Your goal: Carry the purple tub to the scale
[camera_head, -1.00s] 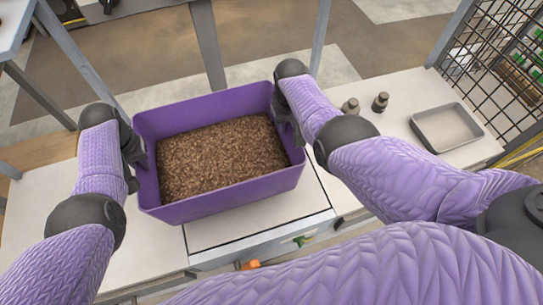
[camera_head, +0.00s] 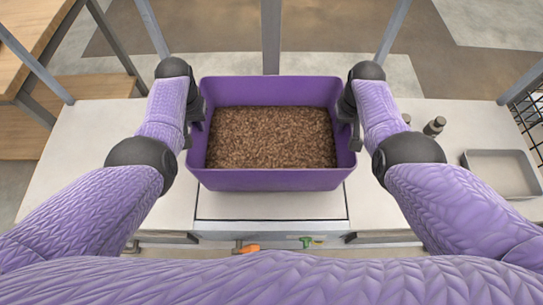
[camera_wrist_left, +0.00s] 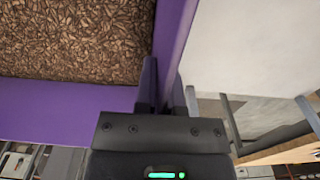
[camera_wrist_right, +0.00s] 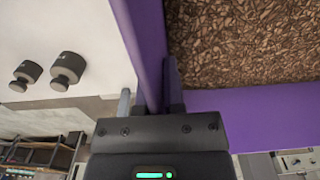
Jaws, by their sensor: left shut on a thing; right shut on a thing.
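The purple tub (camera_head: 270,180), nearly full of brown pellets (camera_head: 270,138), is level in the middle of the head view. My left gripper (camera_head: 197,118) is shut on its left wall, and my right gripper (camera_head: 346,120) is shut on its right wall. The left wrist view shows the left fingers (camera_wrist_left: 168,95) on either side of the purple wall; the right wrist view shows the same for the right fingers (camera_wrist_right: 156,95). Below and in front of the tub is a pale flat plate (camera_head: 270,207) with a metal front, perhaps the scale. Whether the tub touches it is hidden.
The white worktop (camera_head: 95,140) is clear on the left. On the right are small dark weights (camera_head: 434,126) and a shallow grey tray (camera_head: 503,172). Upright frame posts (camera_head: 270,35) stand behind the bench. An orange handle (camera_head: 248,249) and a green one (camera_head: 306,241) show at the front.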

